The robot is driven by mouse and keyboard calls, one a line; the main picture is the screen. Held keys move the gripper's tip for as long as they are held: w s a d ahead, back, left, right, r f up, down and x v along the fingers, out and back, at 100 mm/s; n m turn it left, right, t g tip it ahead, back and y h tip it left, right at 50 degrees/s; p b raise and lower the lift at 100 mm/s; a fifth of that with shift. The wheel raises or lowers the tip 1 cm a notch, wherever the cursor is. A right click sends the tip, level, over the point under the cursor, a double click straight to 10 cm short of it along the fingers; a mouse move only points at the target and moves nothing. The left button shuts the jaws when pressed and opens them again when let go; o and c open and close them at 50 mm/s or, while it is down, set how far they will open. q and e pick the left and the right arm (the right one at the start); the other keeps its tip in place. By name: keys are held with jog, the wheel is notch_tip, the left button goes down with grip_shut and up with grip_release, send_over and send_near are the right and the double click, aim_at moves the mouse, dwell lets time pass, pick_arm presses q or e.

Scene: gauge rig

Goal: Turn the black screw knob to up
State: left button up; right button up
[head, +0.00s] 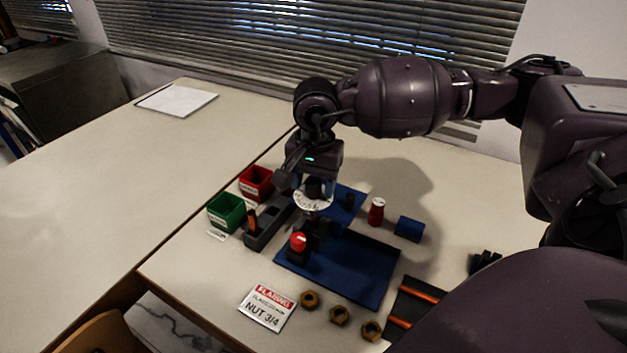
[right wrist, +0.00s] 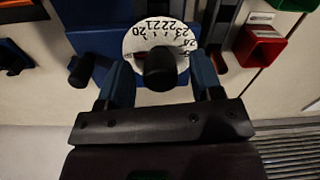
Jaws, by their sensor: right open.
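The black screw knob (right wrist: 160,68) stands in front of a round white dial (right wrist: 134,42) with numbers around 20 to 24 in the right wrist view. In the head view the dial (head: 311,202) shows just below my right gripper (head: 315,187). My right gripper is open, and its two blue fingers (right wrist: 161,80) sit on either side of the knob. Gaps show between the fingers and the knob, so it is not gripped. The knob is largely hidden by the gripper in the head view. My left gripper is not in view.
A red ball-topped piece (head: 298,242) stands close in front on the blue mat (head: 355,278). Green (head: 226,212) and red (head: 256,182) bins are at the left. A red bottle (head: 376,211) and blue block (head: 409,228) are at the right. Nuts (head: 340,315) lie near the sign (head: 267,307).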

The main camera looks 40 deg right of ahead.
aim_at(315, 182)
notch_tip(315, 182, up, 11)
jog(key=p, duration=0.1)
jog(key=shift+s, duration=0.15)
dwell(0.3)
jog(key=shift+f, duration=0.15)
dwell(0.4)
